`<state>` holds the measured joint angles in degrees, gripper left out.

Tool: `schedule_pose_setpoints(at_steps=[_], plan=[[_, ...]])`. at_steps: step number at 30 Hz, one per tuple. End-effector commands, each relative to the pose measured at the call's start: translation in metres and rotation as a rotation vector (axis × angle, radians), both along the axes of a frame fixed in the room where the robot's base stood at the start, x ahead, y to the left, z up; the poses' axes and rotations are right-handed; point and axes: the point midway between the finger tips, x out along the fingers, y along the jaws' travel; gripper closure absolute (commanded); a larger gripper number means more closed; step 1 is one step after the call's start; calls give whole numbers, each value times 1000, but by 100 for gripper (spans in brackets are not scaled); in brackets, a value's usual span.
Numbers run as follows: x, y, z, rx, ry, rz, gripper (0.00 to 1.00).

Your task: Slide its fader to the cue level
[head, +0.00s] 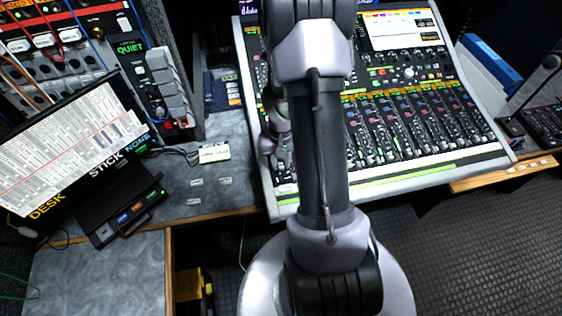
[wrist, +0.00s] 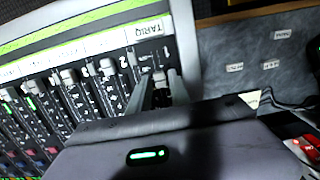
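The mixing console (head: 440,165) stands right of centre in the head view, with a row of faders. My arm covers its left part there, and my gripper is hidden. In the wrist view, my gripper (wrist: 161,76) is over the console's end channel, beside the strip label reading TARIQ (wrist: 146,29). Its two fingers are apart, one on each side of a small fader cap (wrist: 158,77). Whether they touch the cap I cannot tell. Neighbouring fader caps (wrist: 107,67) stand at differing heights in their slots.
A tilted screen (head: 65,145) reading DESK, STICK, NONE stands at left. A unit with a QUIET display (head: 130,48) and stacked grey levers is behind it. Small labels (head: 196,182) lie on the grey desk between screen and console. A smaller panel (head: 545,125) is at far right.

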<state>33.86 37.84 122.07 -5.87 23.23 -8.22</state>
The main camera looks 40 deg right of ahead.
Motion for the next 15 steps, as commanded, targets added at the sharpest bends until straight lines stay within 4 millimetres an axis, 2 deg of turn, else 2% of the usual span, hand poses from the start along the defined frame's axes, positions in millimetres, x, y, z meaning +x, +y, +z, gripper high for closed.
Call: schedule_pose_setpoints(at_steps=[9,11,15], plan=[[0,0,4,-1,-1,0,76],[0,0,12,-1,-2,-1,76],[1,-1,48,-2,-3,0,76]])
